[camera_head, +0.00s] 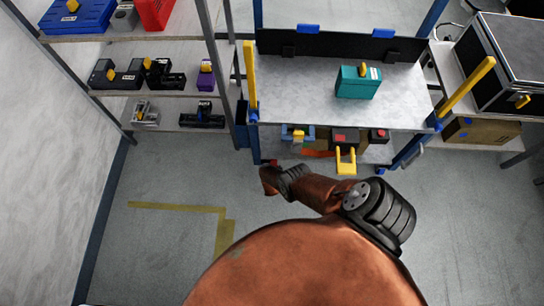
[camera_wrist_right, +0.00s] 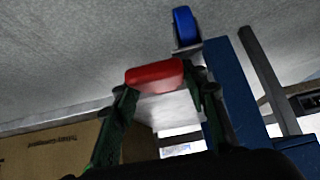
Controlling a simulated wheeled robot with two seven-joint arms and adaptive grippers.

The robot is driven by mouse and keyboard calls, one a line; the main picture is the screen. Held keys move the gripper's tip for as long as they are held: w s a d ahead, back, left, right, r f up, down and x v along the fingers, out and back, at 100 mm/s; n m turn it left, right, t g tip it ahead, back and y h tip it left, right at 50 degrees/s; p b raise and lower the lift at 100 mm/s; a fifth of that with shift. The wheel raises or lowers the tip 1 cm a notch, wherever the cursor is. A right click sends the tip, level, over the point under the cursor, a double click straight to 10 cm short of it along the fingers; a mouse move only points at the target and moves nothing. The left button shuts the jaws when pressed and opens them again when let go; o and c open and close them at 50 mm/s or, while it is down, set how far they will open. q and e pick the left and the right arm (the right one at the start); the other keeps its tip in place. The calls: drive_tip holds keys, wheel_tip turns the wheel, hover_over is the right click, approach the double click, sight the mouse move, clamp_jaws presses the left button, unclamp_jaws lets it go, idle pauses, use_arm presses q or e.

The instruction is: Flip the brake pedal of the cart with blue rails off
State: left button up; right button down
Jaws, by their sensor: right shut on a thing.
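The cart with blue rails (camera_head: 318,102) stands in the middle of the head view, with a grey top and blue corner posts. A red brake pedal (camera_wrist_right: 155,74) shows in the wrist view between the two fingers of my right gripper (camera_wrist_right: 165,84), which is shut on it. A small bit of red at the cart's lower left corner shows in the head view, just above the end of my copper arm. My right gripper's fingers are hidden in the head view. My left gripper is in neither view.
A teal box (camera_head: 357,83) stands on the cart's top; yellow handles rise at both sides. A shelf unit (camera_head: 150,95) with tools stands at left. A bench (camera_head: 450,98) with a black case (camera_head: 508,62) stands at right. A blue piece (camera_wrist_right: 185,27) is near the pedal. Floor at left is clear.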

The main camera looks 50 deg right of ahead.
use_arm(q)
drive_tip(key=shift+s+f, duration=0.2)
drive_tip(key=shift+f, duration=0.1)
use_arm(e)
drive_tip(key=shift+w+d+r, duration=0.1)
drive_tip(key=shift+d+r, duration=0.1)
drive_tip(key=shift+d, duration=0.05)
drive_tip(key=shift+a, duration=0.1)
drive_tip(key=c, duration=1.2)
unclamp_jaws()
drive_tip(key=shift+a+f, duration=0.1)
drive_tip(key=shift+o, duration=0.2)
drive_tip(key=shift+a, duration=0.1)
